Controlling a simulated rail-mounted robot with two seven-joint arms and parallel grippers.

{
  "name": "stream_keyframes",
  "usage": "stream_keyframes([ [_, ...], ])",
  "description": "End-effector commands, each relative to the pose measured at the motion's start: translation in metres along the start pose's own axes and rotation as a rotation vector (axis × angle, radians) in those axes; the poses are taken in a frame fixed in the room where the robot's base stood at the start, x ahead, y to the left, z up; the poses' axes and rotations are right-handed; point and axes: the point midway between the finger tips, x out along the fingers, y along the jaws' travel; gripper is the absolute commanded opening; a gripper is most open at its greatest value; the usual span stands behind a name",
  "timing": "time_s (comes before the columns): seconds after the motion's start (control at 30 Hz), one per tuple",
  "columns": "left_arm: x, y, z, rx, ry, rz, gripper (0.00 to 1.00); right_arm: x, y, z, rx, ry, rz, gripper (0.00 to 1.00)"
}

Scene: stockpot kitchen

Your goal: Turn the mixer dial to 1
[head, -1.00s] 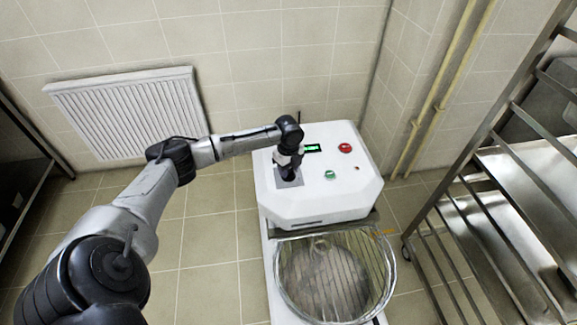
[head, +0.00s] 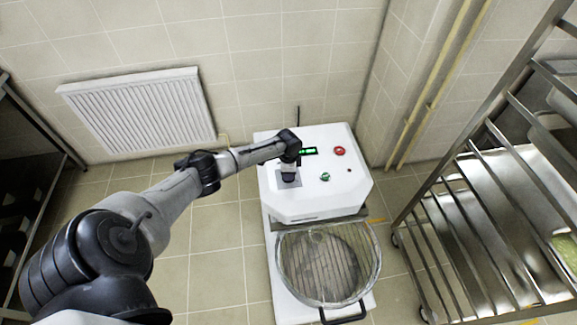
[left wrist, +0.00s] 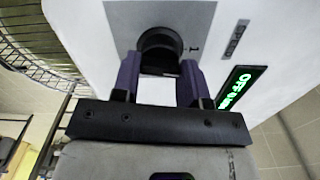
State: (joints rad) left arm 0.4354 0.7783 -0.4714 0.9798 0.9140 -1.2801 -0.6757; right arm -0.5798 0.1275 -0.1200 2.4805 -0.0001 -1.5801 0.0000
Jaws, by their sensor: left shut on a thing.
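The white mixer (head: 335,193) stands on the floor near the wall. Its black dial (left wrist: 160,48) sits on a grey plate (left wrist: 115,18) in the left wrist view. My left gripper (head: 289,176) is at the mixer's top and mostly covers the dial in the head view. In the left wrist view its fingers (left wrist: 160,75) are shut on the dial, one on each side. My right gripper is not in view.
A red button (head: 339,151) and a green button (head: 325,177) are on the mixer's top. A bowl under a wire guard (head: 328,265) is at its front. A metal rack (head: 470,200) stands right; a radiator (head: 140,112) is on the wall.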

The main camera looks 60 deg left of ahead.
Motion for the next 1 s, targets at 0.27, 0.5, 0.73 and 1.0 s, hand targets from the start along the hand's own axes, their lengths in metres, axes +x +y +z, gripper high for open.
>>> stream_keyframes([
  [0.27,-0.003,0.000,-0.001,-0.137,0.002,0.002,0.17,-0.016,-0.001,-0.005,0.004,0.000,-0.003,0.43],
  [0.5,-0.002,0.000,-0.001,-0.189,0.002,0.001,0.17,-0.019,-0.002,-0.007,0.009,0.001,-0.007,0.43],
  [0.73,-0.001,-0.001,-0.001,-0.201,0.003,0.000,0.17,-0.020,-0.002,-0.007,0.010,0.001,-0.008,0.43],
  [1.0,-0.001,-0.001,-0.001,-0.201,0.003,0.000,0.42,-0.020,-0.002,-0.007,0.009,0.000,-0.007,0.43],
])
